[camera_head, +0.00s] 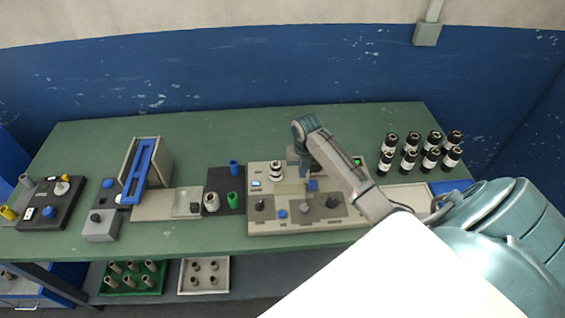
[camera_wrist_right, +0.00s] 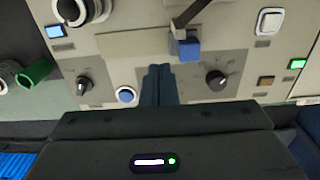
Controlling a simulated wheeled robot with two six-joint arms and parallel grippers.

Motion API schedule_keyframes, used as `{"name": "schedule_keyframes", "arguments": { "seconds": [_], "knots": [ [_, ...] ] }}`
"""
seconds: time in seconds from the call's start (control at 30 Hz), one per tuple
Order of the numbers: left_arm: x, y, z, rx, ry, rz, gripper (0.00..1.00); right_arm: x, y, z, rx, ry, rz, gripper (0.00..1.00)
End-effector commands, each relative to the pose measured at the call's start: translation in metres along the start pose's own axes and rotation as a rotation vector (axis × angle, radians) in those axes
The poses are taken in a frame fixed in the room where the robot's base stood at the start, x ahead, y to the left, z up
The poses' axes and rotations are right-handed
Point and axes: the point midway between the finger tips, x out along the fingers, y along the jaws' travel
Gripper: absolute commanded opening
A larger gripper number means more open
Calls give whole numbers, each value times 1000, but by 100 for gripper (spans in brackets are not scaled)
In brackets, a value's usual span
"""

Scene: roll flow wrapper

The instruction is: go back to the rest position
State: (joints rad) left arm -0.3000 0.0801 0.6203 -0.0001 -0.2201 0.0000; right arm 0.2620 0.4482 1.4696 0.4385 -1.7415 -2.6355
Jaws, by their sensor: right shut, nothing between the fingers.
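My right gripper (camera_head: 304,172) is over the beige control panel (camera_head: 262,172), pointing down. In the right wrist view its two dark blue fingers (camera_wrist_right: 158,72) are together, with nothing between them. The fingertips show between a round blue button (camera_wrist_right: 126,95) and a blue block-shaped handle (camera_wrist_right: 186,48) on a dark lever. Whether they touch the panel cannot be told. My right arm reaches in from the right. My left gripper is not in view.
Black rollers with white labels (camera_head: 408,160) stand at the right of the green table (camera_head: 215,137). A blue-framed holder (camera_head: 142,170), a green cylinder (camera_head: 234,199) and a dark block with knobs (camera_head: 50,207) stand left. Trays of pegs (camera_head: 203,276) sit below. The table's back strip is clear.

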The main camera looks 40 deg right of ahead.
Motion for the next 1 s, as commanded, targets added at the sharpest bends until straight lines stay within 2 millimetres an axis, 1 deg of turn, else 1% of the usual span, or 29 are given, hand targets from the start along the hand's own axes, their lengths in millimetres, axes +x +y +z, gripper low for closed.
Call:
{"name": "schedule_keyframes", "arguments": {
  "seconds": [0.1, 0.23, 0.77, 0.87, 0.97, 1.0],
  "knots": [
    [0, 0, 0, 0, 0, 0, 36, -10, 0, 0, -1, -1, 0, 0],
    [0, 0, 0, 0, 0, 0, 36, -16, 0, 0, -1, -1, 1, 0],
    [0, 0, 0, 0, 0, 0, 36, -17, 0, 0, 0, 0, 0, 0],
    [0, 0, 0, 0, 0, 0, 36, -14, 2, -6, 28, -3, 0, 0],
    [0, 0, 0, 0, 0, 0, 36, -7, 6, -22, 124, -15, -2, 0],
    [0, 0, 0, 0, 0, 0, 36, -3, 8, -33, 184, -22, -2, 0]
  ]
}}
